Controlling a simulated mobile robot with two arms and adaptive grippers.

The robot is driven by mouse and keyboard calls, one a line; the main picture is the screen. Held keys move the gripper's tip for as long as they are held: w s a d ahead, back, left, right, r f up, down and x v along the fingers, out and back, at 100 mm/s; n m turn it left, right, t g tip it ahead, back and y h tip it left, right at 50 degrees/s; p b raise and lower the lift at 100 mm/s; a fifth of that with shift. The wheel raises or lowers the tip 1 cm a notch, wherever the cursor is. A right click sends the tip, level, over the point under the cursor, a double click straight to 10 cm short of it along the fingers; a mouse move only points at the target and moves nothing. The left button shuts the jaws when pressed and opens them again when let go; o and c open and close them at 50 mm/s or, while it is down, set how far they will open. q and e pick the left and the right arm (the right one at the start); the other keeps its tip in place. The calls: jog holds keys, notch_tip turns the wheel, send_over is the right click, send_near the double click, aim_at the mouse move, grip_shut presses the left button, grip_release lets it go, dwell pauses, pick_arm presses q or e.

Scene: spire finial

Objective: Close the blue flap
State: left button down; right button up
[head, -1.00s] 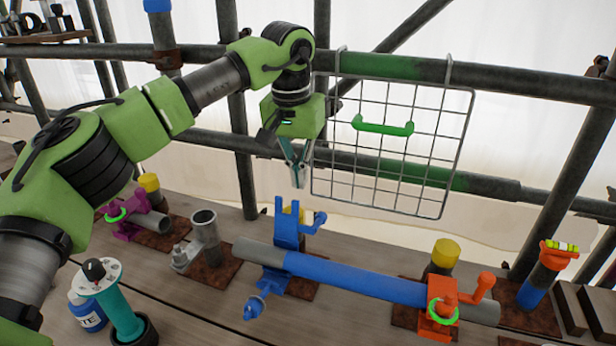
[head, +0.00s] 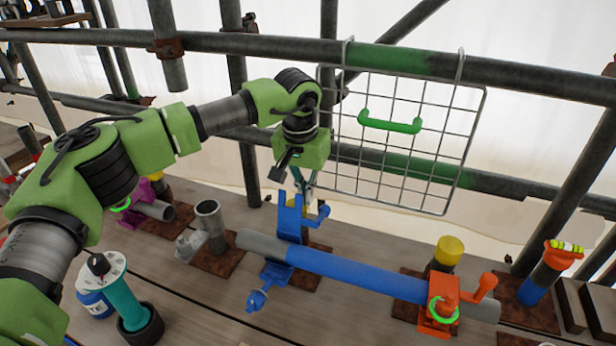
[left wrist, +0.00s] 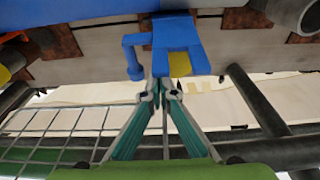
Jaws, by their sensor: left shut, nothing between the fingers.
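The blue flap (head: 290,220) stands upright from a blue clamp (head: 277,272) around a grey and blue pipe (head: 350,274). In the left wrist view the blue flap (left wrist: 178,40) is at the top centre, with a blue bolt arm (left wrist: 133,55) at its left. My left gripper (head: 303,198) is shut and empty, pointing down just behind the top of the flap; whether it touches cannot be told. Its fingertips (left wrist: 166,88) show just below the flap in the wrist view. My right gripper is not in view.
A wire rack with a green handle (head: 390,122) hangs right of my left gripper. An orange clamp (head: 440,300) holds the pipe's right end. A yellow-capped post (head: 448,250) stands behind it. A teal-handled tool (head: 125,297) and a blue bottle (head: 95,302) stand at front left.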

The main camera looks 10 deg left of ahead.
pick_arm(q)
jog(key=shift+s+a+r+p, duration=0.1)
jog(key=shift+s+a+p, duration=0.1)
jog(key=shift+s, duration=0.4)
jog(key=shift+s+a+r+p, duration=0.1)
jog(key=shift+s+p, duration=0.05)
jog(key=shift+s, duration=0.4)
